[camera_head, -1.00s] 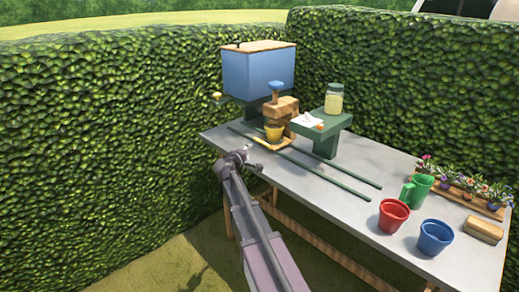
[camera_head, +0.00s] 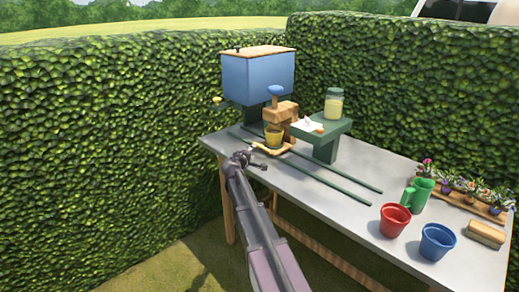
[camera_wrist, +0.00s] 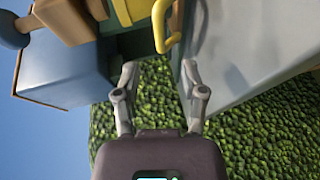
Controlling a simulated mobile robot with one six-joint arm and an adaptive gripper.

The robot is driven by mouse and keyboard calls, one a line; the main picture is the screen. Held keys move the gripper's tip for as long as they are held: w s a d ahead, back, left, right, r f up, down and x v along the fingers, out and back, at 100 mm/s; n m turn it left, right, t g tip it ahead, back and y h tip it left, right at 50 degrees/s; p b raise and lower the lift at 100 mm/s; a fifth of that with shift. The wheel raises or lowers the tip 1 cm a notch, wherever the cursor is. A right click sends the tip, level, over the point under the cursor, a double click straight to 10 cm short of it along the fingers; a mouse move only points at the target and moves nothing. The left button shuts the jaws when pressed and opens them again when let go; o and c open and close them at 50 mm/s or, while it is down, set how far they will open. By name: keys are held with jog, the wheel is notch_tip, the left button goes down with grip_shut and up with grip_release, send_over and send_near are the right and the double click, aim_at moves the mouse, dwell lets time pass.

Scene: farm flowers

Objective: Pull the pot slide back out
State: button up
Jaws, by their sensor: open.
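The pot slide (camera_head: 287,147) is a low wooden piece under the wooden press block. A yellow pot (camera_head: 273,138) stands upright on it. Its yellow handle (camera_head: 259,149) sticks out toward my arm. My gripper (camera_head: 251,160) is close to this handle, just in front of it. In the wrist view the handle (camera_wrist: 174,38) is a bent yellow bar just ahead of my gripper (camera_wrist: 159,68), roughly in line with the gap. The two fingers are apart with nothing between them.
A blue hopper (camera_head: 257,78) stands behind the slide. Two green rails (camera_head: 335,178) run along the table (camera_head: 310,205). A green stand (camera_head: 325,143) holds a jar (camera_head: 333,104).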

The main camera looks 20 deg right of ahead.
aim_at(260, 146)
jog(key=b+x, duration=0.1)
jog(key=x, duration=0.8)
jog(key=shift+c, duration=0.2)
